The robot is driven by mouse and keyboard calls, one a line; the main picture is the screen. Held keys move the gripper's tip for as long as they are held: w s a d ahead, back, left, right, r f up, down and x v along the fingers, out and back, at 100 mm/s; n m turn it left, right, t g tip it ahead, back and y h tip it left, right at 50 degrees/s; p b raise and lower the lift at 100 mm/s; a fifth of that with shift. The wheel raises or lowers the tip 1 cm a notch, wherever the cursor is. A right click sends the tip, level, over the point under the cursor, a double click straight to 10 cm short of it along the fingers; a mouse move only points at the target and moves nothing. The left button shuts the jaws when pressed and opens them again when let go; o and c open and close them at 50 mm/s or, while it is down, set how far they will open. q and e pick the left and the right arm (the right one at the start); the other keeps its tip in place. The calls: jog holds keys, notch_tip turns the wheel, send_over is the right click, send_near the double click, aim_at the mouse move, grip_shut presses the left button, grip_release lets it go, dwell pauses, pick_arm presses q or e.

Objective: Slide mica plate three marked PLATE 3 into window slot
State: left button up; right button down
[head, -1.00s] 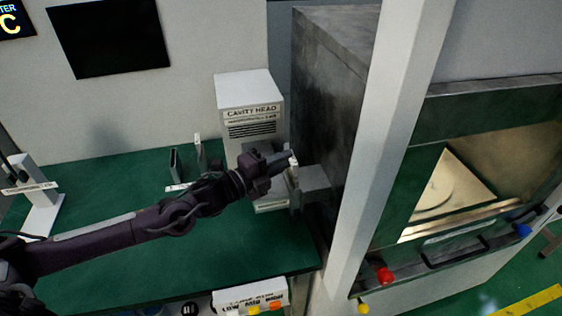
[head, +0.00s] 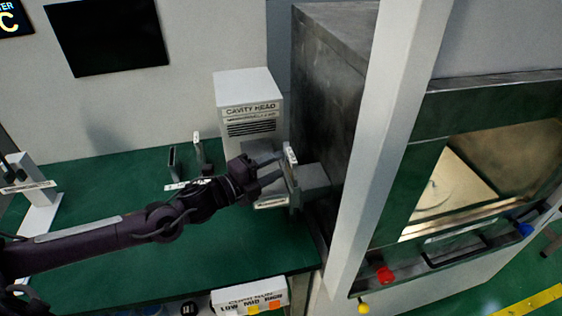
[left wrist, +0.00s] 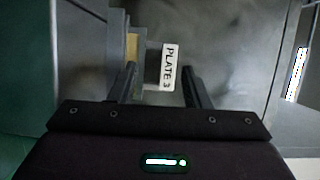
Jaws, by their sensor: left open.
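Mica plate three is a thin, pale upright plate (head: 292,172) standing at the left side of a grey block (head: 315,180) by the cavity head. Its white label, reading PLATE 3 (left wrist: 169,67), faces my left wrist camera. My left gripper (head: 279,166) is open just left of the plate. In the left wrist view, its fingers (left wrist: 160,72) are apart, one on each side of the label, and appear not to touch it. The window slot cannot be made out clearly, so I cannot tell how far the plate is in it. My right gripper is not in view.
The white CAVITY HEAD box (head: 249,105) stands behind the gripper. Small upright holders (head: 199,155) stand left of it on the green bench (head: 100,185). The dark oven wall (head: 335,110) and a white post (head: 385,130) close off the right.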

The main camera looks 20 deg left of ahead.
pick_arm(q)
jog(key=v, duration=0.4)
jog(key=shift+s+a+r+b, duration=0.1)
jog(key=shift+a+r+b, duration=0.1)
jog(key=shift+a+b, duration=0.15)
jog(key=shift+s+a+r, duration=0.1)
jog(key=shift+s+r, duration=0.15)
jog(key=shift+s, duration=0.2)
